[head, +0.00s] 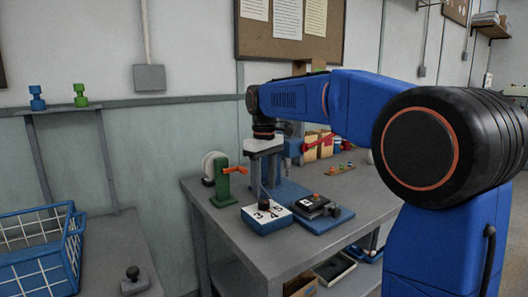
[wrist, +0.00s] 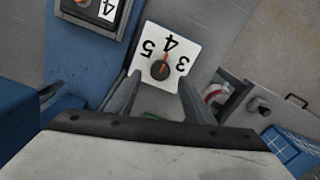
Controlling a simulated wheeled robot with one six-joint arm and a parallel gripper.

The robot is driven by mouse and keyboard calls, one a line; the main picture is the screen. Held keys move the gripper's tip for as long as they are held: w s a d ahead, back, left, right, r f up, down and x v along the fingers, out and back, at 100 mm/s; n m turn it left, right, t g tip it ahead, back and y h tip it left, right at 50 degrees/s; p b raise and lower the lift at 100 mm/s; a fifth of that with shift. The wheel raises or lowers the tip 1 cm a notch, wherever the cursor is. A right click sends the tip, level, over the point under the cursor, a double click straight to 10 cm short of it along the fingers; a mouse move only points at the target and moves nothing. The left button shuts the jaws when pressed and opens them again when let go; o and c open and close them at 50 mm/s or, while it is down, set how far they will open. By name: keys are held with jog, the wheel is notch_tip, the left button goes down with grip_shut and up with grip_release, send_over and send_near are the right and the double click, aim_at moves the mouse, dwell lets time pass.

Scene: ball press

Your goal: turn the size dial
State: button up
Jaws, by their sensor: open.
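The size dial is a dark round knob (wrist: 160,70) on a white plate (wrist: 180,47) marked 3, 4 and 5. Its orange mark appears to point towards the 4. In the head view the dial's blue box (head: 266,225) sits near the front of the grey workbench, with the knob (head: 265,204) on top. My gripper (head: 265,188) points down above the dial, open and empty. In the wrist view its two fingers (wrist: 160,80) lie on either side of the knob, with a gap to each side. The exact height between fingertips and knob is hard to tell.
A black device with a number window (head: 311,204) stands on a blue base (head: 328,221) just right of the dial. A green stand with an orange handle (head: 223,185) is to its left. The workbench (head: 255,255) has bare room in front. A blue wire basket (head: 40,262) is far left.

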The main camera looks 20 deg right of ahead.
aim_at(264, 201)
notch_tip(264, 201, up, 12)
jog(key=shift+r, duration=0.2)
dwell(0.4)
jog(key=s+d+f+m+t, duration=0.1)
jog(key=s+d+f+m, duration=0.1)
jog(key=s+f, duration=0.55)
jog(key=s+d+f+m+t, duration=0.2)
jog(key=s+d+f, duration=0.15)
jog(key=s, duration=0.75)
jog(key=s+d+f+m+t, duration=0.1)
jog(key=s+f+m, duration=0.1)
jog(key=s+f, duration=1.3)
notch_tip(264, 201, down, 3)
jog(key=shift+d+f+m+t, duration=0.1)
jog(key=shift+d+m+t, duration=0.2)
jog(key=shift+t, duration=0.1)
jog(key=shift+s, duration=0.1)
